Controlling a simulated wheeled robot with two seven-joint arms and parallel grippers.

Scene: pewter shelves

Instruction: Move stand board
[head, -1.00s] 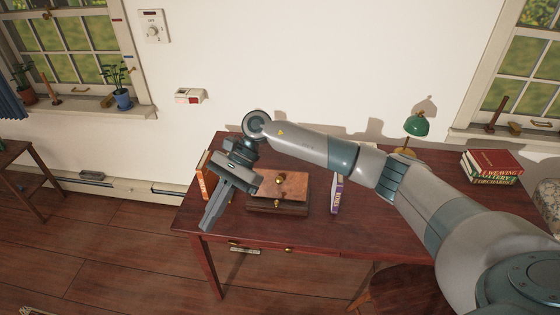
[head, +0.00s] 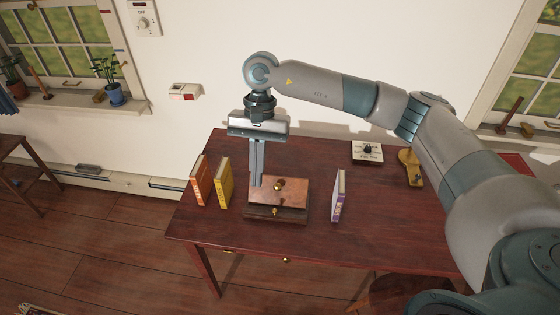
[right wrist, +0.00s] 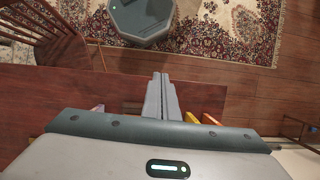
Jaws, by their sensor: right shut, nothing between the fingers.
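A small white board (head: 367,151) with dark lettering and a black piece on it lies at the back right of the red-brown desk (head: 385,215). I cannot tell for sure whether it is the stand board. My right gripper (head: 257,184) points straight down, shut and empty, over the left part of a wooden box (head: 295,192) with brass knobs. I cannot tell whether the tips touch the box. In the right wrist view its fingers (right wrist: 161,78) are together with nothing between them. My left gripper is in neither view.
An orange book (head: 200,182) and a yellow book (head: 223,185) stand left of the box. A purple-and-white book (head: 338,196) stands right of it. A brass lamp base (head: 410,170) is near my right arm. A chair (right wrist: 45,35) stands by the desk.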

